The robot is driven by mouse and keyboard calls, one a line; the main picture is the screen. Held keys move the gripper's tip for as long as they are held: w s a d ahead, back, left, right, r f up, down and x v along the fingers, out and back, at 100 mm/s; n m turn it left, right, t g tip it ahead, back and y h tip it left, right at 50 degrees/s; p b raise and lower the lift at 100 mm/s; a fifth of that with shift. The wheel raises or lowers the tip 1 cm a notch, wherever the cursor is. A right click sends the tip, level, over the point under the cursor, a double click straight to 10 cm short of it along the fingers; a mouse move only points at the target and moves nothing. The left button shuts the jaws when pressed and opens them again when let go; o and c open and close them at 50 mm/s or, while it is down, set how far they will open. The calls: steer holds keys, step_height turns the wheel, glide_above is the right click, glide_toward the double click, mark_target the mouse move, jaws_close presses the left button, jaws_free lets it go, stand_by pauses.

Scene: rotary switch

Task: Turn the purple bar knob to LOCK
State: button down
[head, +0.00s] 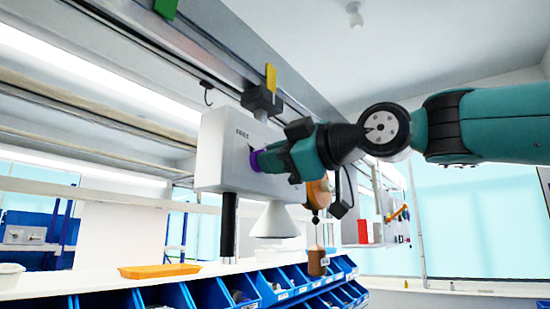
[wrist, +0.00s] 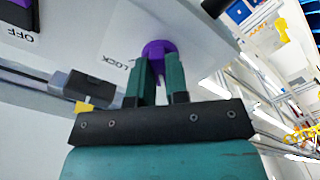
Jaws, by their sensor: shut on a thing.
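The purple bar knob (wrist: 158,47) is on the face of a white box, between my gripper's two green fingers in the wrist view. In the head view the knob (head: 254,161) is a small purple patch at the left end of my gripper (head: 266,159). My gripper (wrist: 160,72) is shut on the knob, with a finger on either side of its bar. The word LOCK (wrist: 119,59) is printed on the box left of the knob in the wrist view. The word FREE (head: 243,134) shows in the head view. The fingers partly hide the bar, so its exact pointing is unclear.
The white box (head: 212,150) hangs below a grey rail. A dark clamp with a yellow tab (head: 270,78) is above the box. Blue bins (head: 170,294) and an orange tray (head: 159,271) are below.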

steer(key=shift+s+m+b, duration=0.1)
steer(key=shift+m+b, duration=0.2)
steer(key=shift+m, duration=8.7)
steer(key=c, duration=1.1)
jaws_free()
